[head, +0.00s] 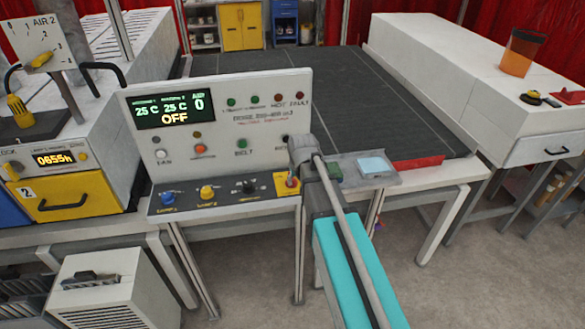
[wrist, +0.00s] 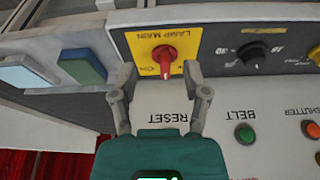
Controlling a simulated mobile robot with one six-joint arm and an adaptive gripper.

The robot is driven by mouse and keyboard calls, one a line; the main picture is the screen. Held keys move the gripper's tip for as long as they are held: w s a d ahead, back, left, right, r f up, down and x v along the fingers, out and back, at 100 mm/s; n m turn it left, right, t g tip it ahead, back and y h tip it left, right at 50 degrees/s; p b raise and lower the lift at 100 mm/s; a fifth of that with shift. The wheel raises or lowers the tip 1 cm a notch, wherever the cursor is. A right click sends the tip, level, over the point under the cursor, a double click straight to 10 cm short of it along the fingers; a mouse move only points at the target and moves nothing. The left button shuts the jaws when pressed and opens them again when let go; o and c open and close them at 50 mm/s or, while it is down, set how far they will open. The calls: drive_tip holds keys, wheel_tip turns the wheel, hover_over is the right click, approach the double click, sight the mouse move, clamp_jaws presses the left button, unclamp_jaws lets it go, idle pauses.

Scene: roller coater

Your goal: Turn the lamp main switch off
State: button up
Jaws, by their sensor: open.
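The lamp main switch is a red rotary knob (wrist: 166,62) on a yellow plate (wrist: 140,45) lettered LAMP MAIN, upside down in the wrist view. An ON mark shows beside the knob. In the head view the plate (head: 282,187) sits at the right end of the sloped control strip, partly behind my arm. My gripper (wrist: 161,72) is open, its two fingertips on either side of the knob in the picture, with gaps showing. I cannot tell how near they are in depth. In the head view my wrist hides most of the gripper.
The upright panel (head: 215,110) carries lamps, buttons and a display (head: 170,108) reading 25 C, 25 C, 0 and OFF. A black dial (wrist: 254,54) is beside the yellow plate. A small shelf with a green block (wrist: 82,66) and a pale blue block (head: 374,166) is opposite.

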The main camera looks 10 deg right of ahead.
drive_tip(key=w+r+t+p, duration=0.1)
drive_tip(key=w+r+p, duration=0.1)
drive_tip(key=w+r, duration=0.2)
drive_tip(key=shift+w+a+r+p, duration=0.25)
drive_tip(key=shift+w+r+p, duration=0.15)
drive_tip(key=shift+w, duration=0.65)
drive_tip(key=shift+f, duration=0.15)
drive_tip(key=b+x, duration=1.2)
drive_tip(key=x, duration=0.1)
drive_tip(key=shift+w+d+f+b, duration=0.1)
drive_tip(key=shift+w+f+b, duration=0.15)
drive_tip(key=shift+b, duration=0.15)
